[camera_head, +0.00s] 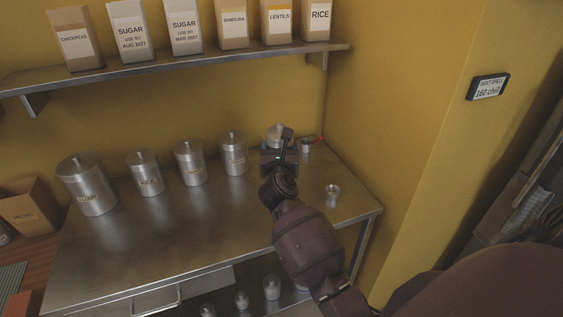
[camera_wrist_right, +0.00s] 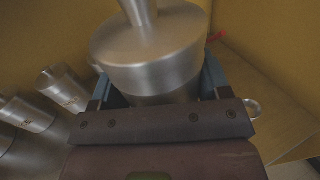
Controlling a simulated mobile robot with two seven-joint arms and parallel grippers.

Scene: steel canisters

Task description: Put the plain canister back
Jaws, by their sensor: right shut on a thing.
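A steel canister (camera_head: 274,131) with a knobbed lid is at the right end of the row at the back of the counter. My right gripper (camera_head: 279,157) hides most of it in the head view. In the right wrist view the canister (camera_wrist_right: 150,62) shows no label on its visible side. My right gripper (camera_wrist_right: 158,90) is shut on its body below the lid, one finger on each side. Whether its base touches the counter is hidden. My left gripper is not in view.
Several labelled steel canisters (camera_head: 189,164) stand left of it on the steel counter (camera_head: 215,222). A small metal cup (camera_head: 332,192) stands at front right; another small metal item (camera_head: 305,146) is at the back corner. A shelf (camera_head: 190,63) with boxes hangs above. The counter's front middle is clear.

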